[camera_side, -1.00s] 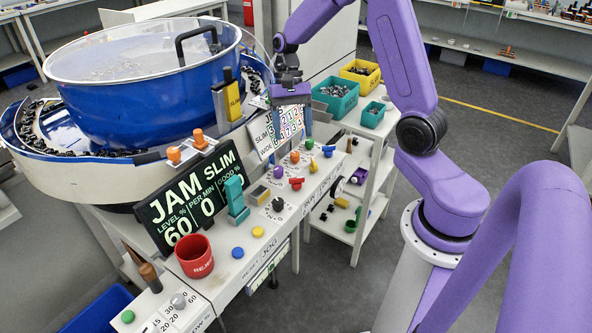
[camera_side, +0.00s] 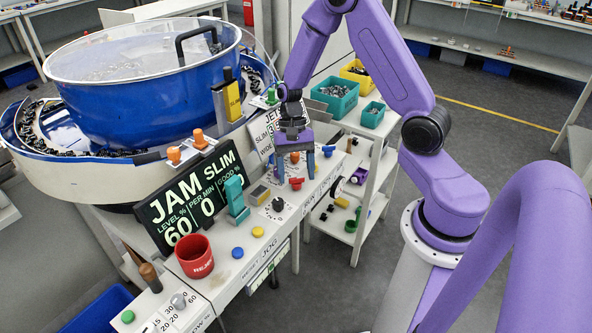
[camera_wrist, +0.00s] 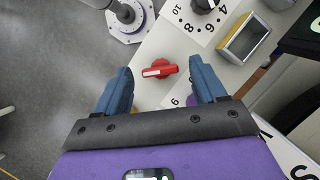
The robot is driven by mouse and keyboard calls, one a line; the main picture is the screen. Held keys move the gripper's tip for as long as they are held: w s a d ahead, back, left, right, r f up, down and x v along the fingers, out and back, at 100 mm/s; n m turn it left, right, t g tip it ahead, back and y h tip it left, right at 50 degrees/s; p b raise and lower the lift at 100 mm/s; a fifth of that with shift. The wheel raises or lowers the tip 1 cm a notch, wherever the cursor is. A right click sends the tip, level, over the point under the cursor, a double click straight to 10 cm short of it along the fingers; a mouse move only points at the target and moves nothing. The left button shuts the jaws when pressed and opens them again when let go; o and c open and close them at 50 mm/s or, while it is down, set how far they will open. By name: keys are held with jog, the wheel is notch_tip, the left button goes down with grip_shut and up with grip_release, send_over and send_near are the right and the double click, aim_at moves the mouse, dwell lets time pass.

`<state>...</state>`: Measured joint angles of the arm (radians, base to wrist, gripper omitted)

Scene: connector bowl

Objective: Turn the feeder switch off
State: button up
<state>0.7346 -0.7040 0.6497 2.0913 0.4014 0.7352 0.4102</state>
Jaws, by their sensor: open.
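A red rotary switch (camera_side: 296,183) with a pale stripe sits on the front of the white control panel (camera_side: 262,215); its label cannot be read. In the wrist view the red switch (camera_wrist: 160,69) lies between my two blue fingertips, with its handle lying roughly crosswise between them. My gripper (camera_side: 296,172) points down just above and around the switch. The gripper (camera_wrist: 161,66) is open and empty, and no finger clearly touches the switch.
A black dial (camera_side: 278,204), a teal lever (camera_side: 236,197) and a grey box with a yellow side (camera_wrist: 244,38) stand close by. A red cup (camera_side: 195,257) and the display (camera_side: 187,197) are to the left. Shelves with bins (camera_side: 336,95) stand behind right.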

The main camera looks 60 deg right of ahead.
jog(key=c, duration=1.1)
jog(key=shift+o, duration=0.2)
jog(key=shift+w+n, duration=0.1)
jog(key=shift+n, duration=0.3)
jog(key=n, duration=0.2)
jog(key=n+h, duration=0.1)
jog(key=shift+a+n+g+h, duration=0.15)
jog(key=shift+n+g+h, duration=0.15)
jog(key=shift+n+g, duration=0.1)
jog(key=n, duration=0.2)
jog(key=n+h, duration=0.1)
jog(key=n, duration=0.1)
jog(key=shift+w+a+n+h, duration=0.1)
jog(key=shift+a+n+h, duration=0.1)
jog(key=shift+n+h, duration=0.1)
jog(key=n+h, duration=0.1)
jog(key=n, duration=0.3)
jog(key=shift+a+h, duration=0.15)
jog(key=shift+h, duration=0.25)
jog(key=n+h, duration=0.1)
jog(key=n, duration=0.3)
jog(key=shift+a+n+t, duration=0.15)
jog(key=shift+n+t, duration=0.15)
jog(key=shift+t, duration=0.1)
jog(key=o, duration=1.1)
jog(key=shift+c, duration=0.2)
